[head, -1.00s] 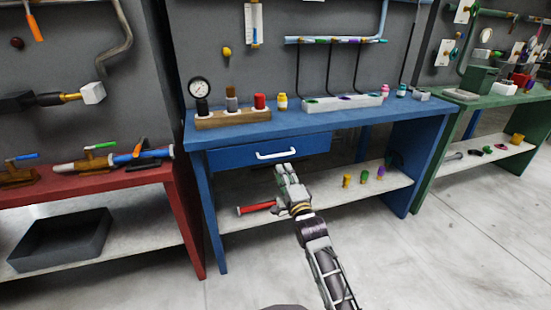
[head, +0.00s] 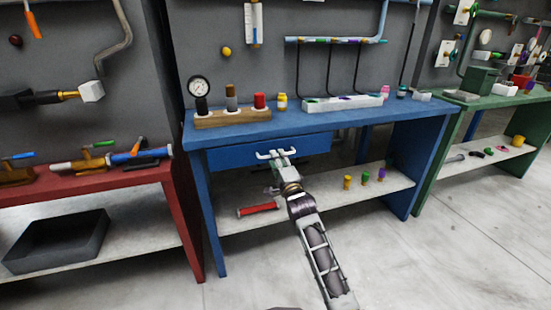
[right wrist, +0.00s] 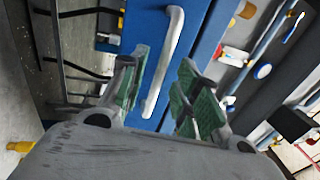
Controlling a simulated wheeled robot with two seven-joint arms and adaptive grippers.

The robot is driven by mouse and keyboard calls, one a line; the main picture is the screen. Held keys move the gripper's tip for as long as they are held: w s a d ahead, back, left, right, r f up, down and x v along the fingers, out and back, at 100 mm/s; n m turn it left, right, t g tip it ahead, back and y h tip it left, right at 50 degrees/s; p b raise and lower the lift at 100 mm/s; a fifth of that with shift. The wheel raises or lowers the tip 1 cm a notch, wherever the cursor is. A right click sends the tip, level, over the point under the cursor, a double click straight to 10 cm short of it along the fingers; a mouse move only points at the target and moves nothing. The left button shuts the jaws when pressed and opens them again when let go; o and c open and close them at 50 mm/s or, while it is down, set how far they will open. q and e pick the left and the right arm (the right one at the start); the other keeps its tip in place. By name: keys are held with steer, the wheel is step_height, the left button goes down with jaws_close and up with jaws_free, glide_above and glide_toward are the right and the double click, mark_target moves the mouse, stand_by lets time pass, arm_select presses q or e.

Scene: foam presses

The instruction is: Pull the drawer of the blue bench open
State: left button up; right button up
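The blue bench (head: 330,124) has a blue drawer (head: 232,157) under the left part of its top, and the drawer looks shut. A pale bar handle (head: 264,154) is on the drawer front; it also shows in the right wrist view (right wrist: 172,40). My right gripper (head: 278,160) is at the handle and covers its right part in the head view. In the right wrist view its green-padded fingers (right wrist: 164,72) are spread, with the handle appearing between them and a gap on each side. Whether they touch it is not clear. My left gripper is not in view.
On the bench top stand a wooden block with a gauge (head: 232,118), a yellow bottle (head: 282,101) and a white tray (head: 343,103). The lower shelf holds a red cylinder (head: 258,209) and small coloured items. A red bench (head: 100,185) stands left, a green one (head: 490,102) right.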

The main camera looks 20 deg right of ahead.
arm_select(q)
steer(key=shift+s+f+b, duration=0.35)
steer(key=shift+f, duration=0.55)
arm_select(e)
steer(key=shift+w+r, duration=0.25)
steer(key=shift+w, duration=1)
jaws_close()
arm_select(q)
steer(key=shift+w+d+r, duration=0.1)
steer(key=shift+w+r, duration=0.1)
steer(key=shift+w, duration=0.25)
